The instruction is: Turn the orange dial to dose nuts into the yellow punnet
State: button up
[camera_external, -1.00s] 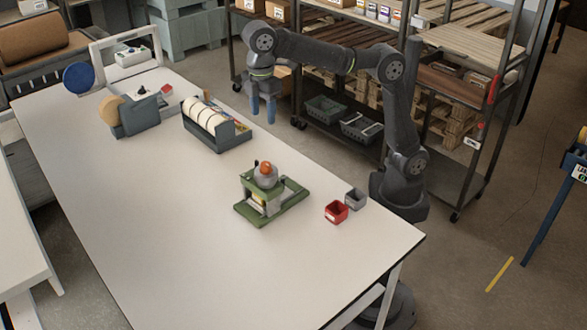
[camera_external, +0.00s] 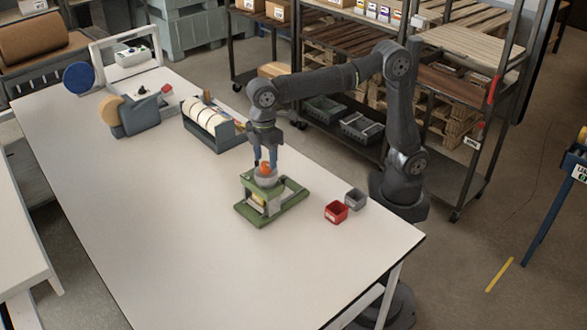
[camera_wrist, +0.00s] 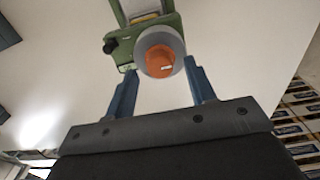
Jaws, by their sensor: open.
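The orange dial (camera_external: 265,169) sits on a round grey hopper top (camera_external: 265,181) of the green dispenser (camera_external: 285,199) on the table. The dial also shows in the wrist view (camera_wrist: 159,61), with a small white mark on its face. My gripper (camera_external: 265,162) is open and points down just over the dial. In the wrist view its two blue fingers (camera_wrist: 160,70) stand on either side of the dial, with gaps. A pale yellow piece (camera_external: 257,199), probably the yellow punnet, shows low inside the green frame, mostly hidden. No nuts can be made out.
A red bin (camera_external: 336,212) and a grey bin (camera_external: 355,199) stand right of the dispenser. A rack of rolls (camera_external: 212,125) and a tape dispenser (camera_external: 135,115) stand behind it to the left. The table's front is clear.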

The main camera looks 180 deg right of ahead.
jog(key=shift+f, duration=0.95)
jog(key=c, duration=1)
jog(key=shift+o, duration=0.2)
jog(key=shift+m, duration=0.3)
